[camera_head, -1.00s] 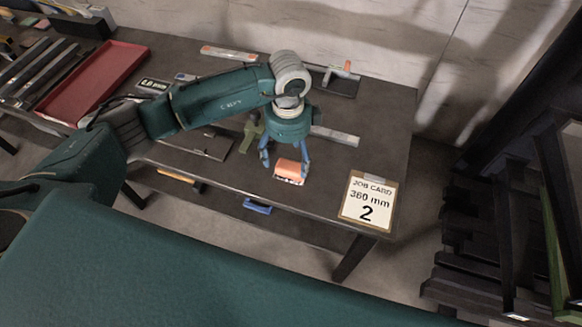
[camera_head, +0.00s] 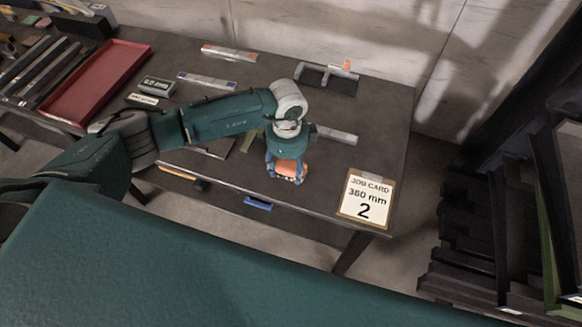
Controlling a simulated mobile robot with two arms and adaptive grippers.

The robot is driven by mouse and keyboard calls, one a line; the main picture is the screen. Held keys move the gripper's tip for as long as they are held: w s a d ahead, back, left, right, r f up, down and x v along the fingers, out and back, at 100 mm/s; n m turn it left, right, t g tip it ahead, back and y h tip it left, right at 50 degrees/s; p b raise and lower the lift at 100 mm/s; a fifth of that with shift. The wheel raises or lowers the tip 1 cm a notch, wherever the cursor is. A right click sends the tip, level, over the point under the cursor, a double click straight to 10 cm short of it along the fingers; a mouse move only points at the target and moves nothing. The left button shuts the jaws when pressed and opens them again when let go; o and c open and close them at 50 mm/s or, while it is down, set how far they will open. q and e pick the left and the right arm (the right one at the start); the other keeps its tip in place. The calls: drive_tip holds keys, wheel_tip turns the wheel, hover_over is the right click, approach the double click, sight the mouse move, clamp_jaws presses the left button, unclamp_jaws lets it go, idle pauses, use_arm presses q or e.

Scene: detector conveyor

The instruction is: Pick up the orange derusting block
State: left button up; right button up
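The orange derusting block (camera_head: 289,169) lies on the dark workbench (camera_head: 240,185), near its front edge. My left gripper (camera_head: 286,176) points down over the block, with its blue fingers on either side of it. The fingers stand apart around the block. I cannot tell whether they press on it. The block seems to be still at table level. My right gripper is not in view.
A red tray (camera_head: 98,82), a small display box (camera_head: 157,86) and metal bars stand left. A dark fixture (camera_head: 328,80) stands at the back. Dark racks (camera_head: 470,235) are at far right.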

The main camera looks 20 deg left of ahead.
sight(288, 167)
use_arm(q)
drive_tip(key=shift+r, duration=0.15)
drive_tip(key=shift+r+b, duration=2.5)
drive_tip(key=shift+r, duration=7.4)
